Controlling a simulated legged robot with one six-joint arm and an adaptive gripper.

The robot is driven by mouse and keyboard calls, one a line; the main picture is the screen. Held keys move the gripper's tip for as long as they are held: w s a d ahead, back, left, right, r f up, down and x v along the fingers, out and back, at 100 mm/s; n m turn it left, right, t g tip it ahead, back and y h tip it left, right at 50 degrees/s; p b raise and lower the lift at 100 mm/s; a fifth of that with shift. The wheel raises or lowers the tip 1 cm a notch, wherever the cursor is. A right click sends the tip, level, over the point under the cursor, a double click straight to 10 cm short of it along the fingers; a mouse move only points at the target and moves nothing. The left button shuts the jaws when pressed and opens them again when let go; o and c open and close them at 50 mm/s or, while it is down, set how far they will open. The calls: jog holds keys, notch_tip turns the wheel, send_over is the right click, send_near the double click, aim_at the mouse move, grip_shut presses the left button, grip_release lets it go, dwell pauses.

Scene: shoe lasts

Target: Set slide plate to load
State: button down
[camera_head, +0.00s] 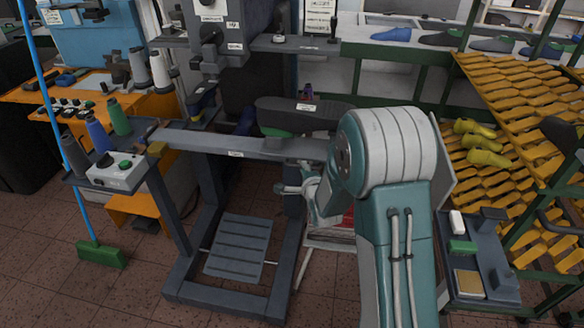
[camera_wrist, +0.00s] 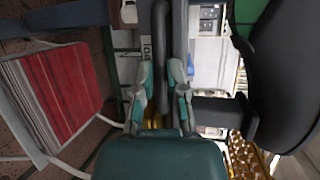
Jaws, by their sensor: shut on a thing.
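The slide plate looks to be the long dark, round-ended piece (camera_head: 305,112) with a small label, above the grey rail (camera_head: 190,140) of the machine; a green piece (camera_head: 278,132) shows under its left part. A large dark curved body, perhaps the same piece, fills the right of the wrist view (camera_wrist: 290,75). My gripper (camera_head: 292,188) is below the rail's right part, partly covered by my arm. In the wrist view my gripper (camera_wrist: 162,85) is shut on a dark upright bar or handle (camera_wrist: 161,40). A partly hidden lettered label is beside it. The handle's attachment is hidden.
A button box (camera_head: 118,170) and thread spools (camera_head: 98,135) stand at the rail's left end. A treadle (camera_head: 238,248) lies below. A yellow rack (camera_head: 510,100) and a small tray (camera_head: 470,260) are at right. A red striped seat (camera_wrist: 60,90) is close at left in the wrist view.

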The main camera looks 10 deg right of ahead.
jog(key=shift+s+d+f, duration=0.15)
jog(key=shift+f, duration=0.2)
jog(key=c, duration=0.7)
grip_release()
jog(key=shift+d, duration=0.1)
jog(key=shift+d+r, duration=0.1)
jog(key=shift+r, duration=0.05)
jog(key=s, duration=0.4)
jog(key=s+r, duration=0.1)
jog(key=s, duration=0.2)
jog(key=s+r, duration=0.1)
jog(key=s, duration=0.3)
jog(key=shift+s+d+r, duration=0.1)
jog(key=shift+s+d, duration=0.15)
jog(key=shift+s, duration=0.05)
jog(key=shift+r, duration=0.15)
